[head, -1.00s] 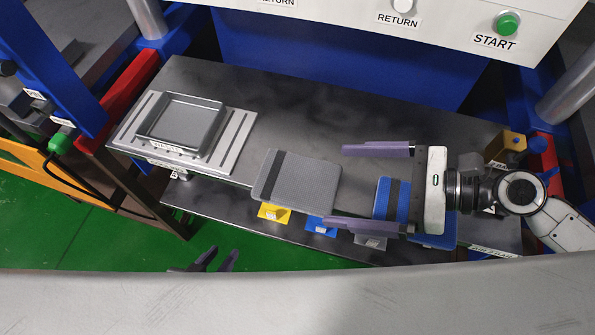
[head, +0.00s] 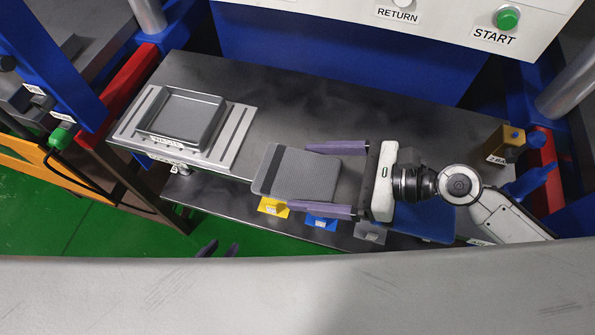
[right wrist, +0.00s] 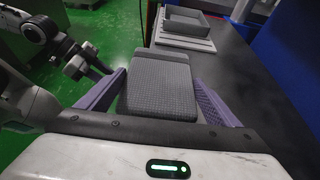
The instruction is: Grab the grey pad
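The grey pad (head: 300,173), with a dark band along its left end, lies near the front edge of the dark table. My right gripper (head: 299,177) is open, coming from the right. Its two purple fingers lie on either side of the pad's right part. In the right wrist view the grey pad (right wrist: 160,85) sits between the spread fingers, with gaps at both sides. My left gripper (head: 219,250) shows only its dark fingertips, apart and empty, at the lower edge of the head view.
A metal fixture with a grey tray (head: 222,112) stands at the table's left. A blue pad (head: 425,222) lies partly under my right gripper. Yellow (head: 273,207), blue (head: 321,222) and grey (head: 370,232) tags line the front edge. A brass-coloured block (head: 507,143) stands at the right.

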